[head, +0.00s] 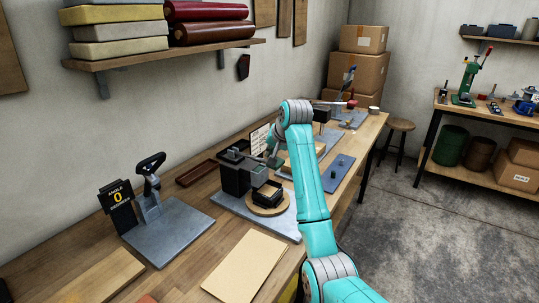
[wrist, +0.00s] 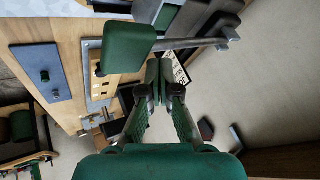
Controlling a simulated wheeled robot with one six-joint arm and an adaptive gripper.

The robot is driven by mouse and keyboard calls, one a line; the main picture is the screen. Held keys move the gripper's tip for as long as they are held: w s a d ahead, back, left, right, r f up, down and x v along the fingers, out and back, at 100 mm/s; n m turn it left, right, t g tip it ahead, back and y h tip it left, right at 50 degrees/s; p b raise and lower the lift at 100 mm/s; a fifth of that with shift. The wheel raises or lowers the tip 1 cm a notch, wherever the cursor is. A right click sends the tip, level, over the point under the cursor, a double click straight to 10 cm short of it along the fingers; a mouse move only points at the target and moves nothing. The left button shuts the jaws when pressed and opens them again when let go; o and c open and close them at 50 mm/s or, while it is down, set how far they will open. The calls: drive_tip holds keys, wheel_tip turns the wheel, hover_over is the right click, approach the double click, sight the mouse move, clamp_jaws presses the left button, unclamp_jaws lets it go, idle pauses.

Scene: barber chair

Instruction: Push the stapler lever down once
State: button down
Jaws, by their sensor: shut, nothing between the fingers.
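In the wrist view a lever with a flat green pad (wrist: 127,46) on a grey metal rod (wrist: 190,44) reaches across the top, beside a dark machine body (wrist: 203,14). I take this to be the stapler lever; its pad looks raised above the bench. In the head view a dark upright machine (head: 235,176) on a grey plate, with a round wooden piece in front, appears to be the same device. My gripper (wrist: 160,72) is shut and empty, its fingertips just below the rod in the picture. Contact cannot be told. In the head view my arm mostly hides the gripper.
A blue-grey plate with knobs (wrist: 43,75) lies on the bench beyond. A press with a black handle (head: 150,175) and an angle sign (head: 117,203) stand at left. A pale board (head: 247,265) lies in front. A shelf (head: 160,53) overhangs the bench.

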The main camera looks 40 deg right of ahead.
drive_tip(key=shift+s+f, duration=0.1)
drive_tip(key=shift+f, duration=0.4)
idle(0.8)
drive_tip(key=shift+w+a+r, duration=0.1)
drive_tip(key=shift+w+r, duration=0.05)
drive_tip(key=shift+r, duration=0.85)
drive_tip(key=shift+w+r, duration=0.15)
drive_tip(key=shift+r, duration=0.8)
drive_tip(key=shift+r, duration=0.1)
drive_tip(key=r, duration=0.4)
drive_tip(key=shift+w+a+r, duration=0.1)
drive_tip(key=shift+w+r, duration=0.3)
